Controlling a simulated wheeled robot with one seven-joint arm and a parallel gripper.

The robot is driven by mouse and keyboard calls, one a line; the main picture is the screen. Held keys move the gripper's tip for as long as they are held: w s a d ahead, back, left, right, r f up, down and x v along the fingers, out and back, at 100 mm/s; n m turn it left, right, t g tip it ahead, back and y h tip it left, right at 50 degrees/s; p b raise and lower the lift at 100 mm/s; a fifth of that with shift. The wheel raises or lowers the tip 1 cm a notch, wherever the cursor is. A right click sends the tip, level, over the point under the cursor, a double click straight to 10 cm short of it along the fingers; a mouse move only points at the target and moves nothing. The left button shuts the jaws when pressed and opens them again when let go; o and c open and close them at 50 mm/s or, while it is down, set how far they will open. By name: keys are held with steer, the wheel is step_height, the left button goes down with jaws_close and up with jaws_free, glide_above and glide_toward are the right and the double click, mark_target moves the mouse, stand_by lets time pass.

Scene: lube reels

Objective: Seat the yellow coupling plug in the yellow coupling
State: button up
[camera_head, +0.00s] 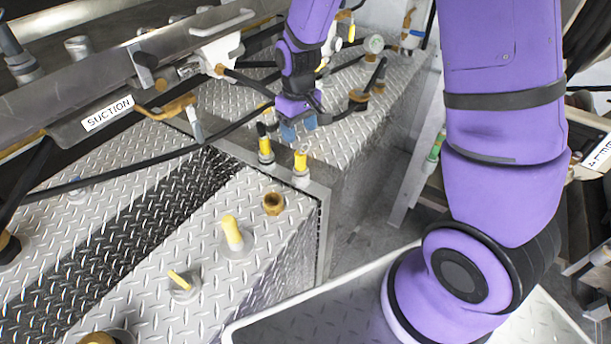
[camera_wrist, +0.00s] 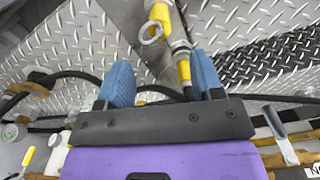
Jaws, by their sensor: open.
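In the head view a yellow fitting with a black top (camera_head: 265,146) stands upright on the plated deck near its edge. I take it for the yellow coupling plug; in the wrist view its yellow band (camera_wrist: 184,70) shows near my right finger, with grey metal beyond. A second yellow fitting on a grey base (camera_head: 301,160) stands just right of it, perhaps the coupling; the wrist view shows a yellow fitting with a ring (camera_wrist: 160,14) there. My gripper (camera_head: 299,130) has blue fingers, open and apart, above and behind these fittings. I see nothing held between the fingers (camera_wrist: 161,84).
Black hoses (camera_head: 150,162) cross the deck behind. More yellow-topped fittings (camera_head: 232,233) and a brass fitting (camera_head: 273,203) stand on the front deck. A gap separates this deck from my tray (camera_head: 270,321).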

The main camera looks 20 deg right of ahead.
mark_target(301, 161)
steer(key=shift+s+f, duration=0.15)
steer(key=shift+f, duration=5.5)
jaws_close()
